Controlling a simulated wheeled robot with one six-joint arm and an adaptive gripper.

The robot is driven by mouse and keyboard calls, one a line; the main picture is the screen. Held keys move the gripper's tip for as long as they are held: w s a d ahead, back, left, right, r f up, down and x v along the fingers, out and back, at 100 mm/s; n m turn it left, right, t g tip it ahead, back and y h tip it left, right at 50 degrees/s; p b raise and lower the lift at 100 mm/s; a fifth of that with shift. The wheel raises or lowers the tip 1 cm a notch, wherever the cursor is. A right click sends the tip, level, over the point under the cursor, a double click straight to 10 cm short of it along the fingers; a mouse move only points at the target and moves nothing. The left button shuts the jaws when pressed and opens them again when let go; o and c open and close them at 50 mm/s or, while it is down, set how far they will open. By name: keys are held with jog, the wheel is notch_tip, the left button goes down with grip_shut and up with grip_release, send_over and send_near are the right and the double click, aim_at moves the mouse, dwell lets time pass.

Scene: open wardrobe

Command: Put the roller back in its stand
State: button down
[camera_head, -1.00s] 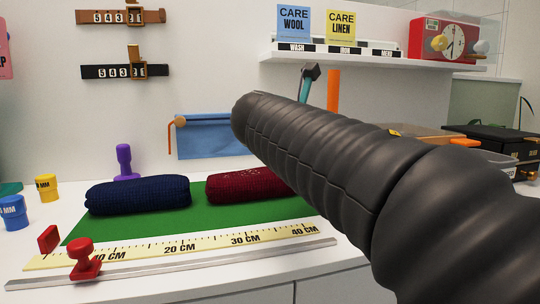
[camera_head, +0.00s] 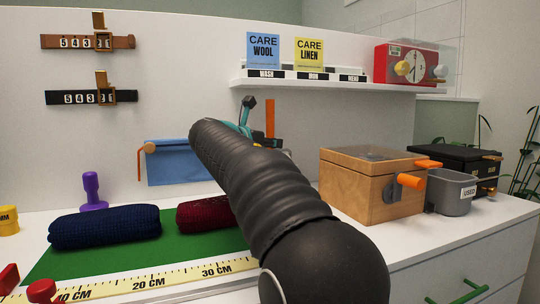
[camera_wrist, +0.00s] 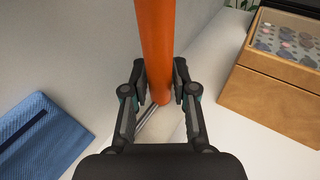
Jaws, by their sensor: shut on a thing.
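The roller, a smooth orange cylinder (camera_wrist: 156,45), is between the two fingers of my gripper (camera_wrist: 160,85) in the wrist view. My gripper is shut on it. In the head view the roller's orange upper part (camera_head: 270,118) stands upright below the shelf, in front of the back wall. My gripper (camera_head: 262,140) is mostly hidden there behind my dark arm. Thin metal rods (camera_wrist: 148,125) show by the roller's lower end. I cannot make out the stand for certain.
A wooden box (camera_head: 355,185) with an orange knob, a grey USED bin (camera_head: 450,190) and a black box stand to the right. A blue cloth (camera_head: 180,162) hangs at left. Rolled blue (camera_head: 105,226) and red knits lie on a green mat. A shelf (camera_head: 330,84) runs above.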

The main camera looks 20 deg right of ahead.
jog(key=shift+f+b, duration=0.55)
jog(key=shift+f, duration=1.15)
jog(key=shift+f, duration=0.1)
jog(key=c, duration=0.9)
grip_release()
jog(key=shift+s+a, duration=0.1)
jog(key=shift+a, duration=0.1)
jog(key=shift+v, duration=5.8)
